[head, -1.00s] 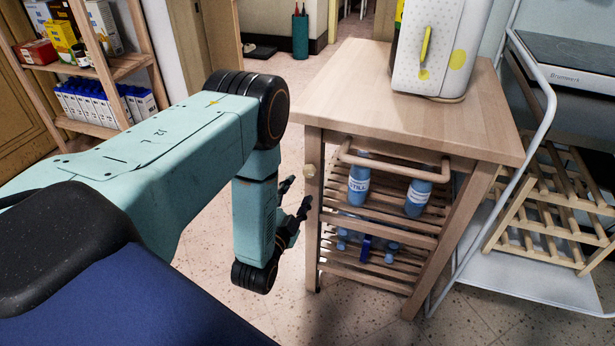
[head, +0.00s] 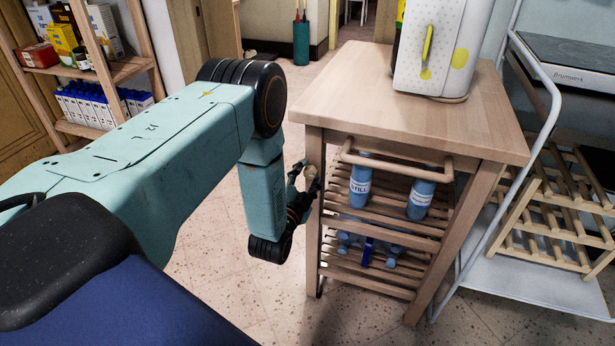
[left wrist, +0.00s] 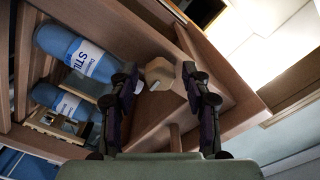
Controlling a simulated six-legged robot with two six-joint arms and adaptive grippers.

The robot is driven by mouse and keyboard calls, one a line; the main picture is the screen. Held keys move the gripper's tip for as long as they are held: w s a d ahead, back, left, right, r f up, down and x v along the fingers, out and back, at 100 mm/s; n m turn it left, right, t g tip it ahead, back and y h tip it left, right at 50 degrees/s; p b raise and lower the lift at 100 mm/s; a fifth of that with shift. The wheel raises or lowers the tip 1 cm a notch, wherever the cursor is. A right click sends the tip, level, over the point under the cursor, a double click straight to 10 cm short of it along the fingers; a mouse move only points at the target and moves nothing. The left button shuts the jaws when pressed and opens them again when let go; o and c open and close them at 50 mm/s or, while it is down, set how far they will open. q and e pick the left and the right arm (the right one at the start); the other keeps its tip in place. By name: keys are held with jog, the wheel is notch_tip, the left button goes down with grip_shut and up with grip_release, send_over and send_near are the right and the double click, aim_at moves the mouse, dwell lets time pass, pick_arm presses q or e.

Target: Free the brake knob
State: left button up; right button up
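The brake knob (head: 311,173) is a small pale wooden knob at the left front leg of the wooden cart (head: 400,125). In the left wrist view the brake knob (left wrist: 158,74) shows between the two dark fingers. My left gripper (head: 305,180) is open, one finger on each side of the knob. Gaps show between the fingers and the knob in the left wrist view. In the head view the fingers partly hide the knob. My right gripper is in neither view.
A white polka-dot appliance (head: 435,55) stands on the cart top. Blue bottles (head: 360,185) lie on its slatted shelves. A white metal rack (head: 500,200) with a wooden bottle holder is to the right. Open floor lies left of the cart, with a stocked shelf (head: 125,70) farther left.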

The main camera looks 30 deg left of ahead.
pick_arm(q)
grip_shut()
jog(key=shift+n, duration=0.3)
jog(key=n, duration=0.3)
jog(key=shift+n+p, duration=0.3)
jog(key=n, duration=1.3)
jog(key=shift+n, duration=0.3)
dwell(0.4)
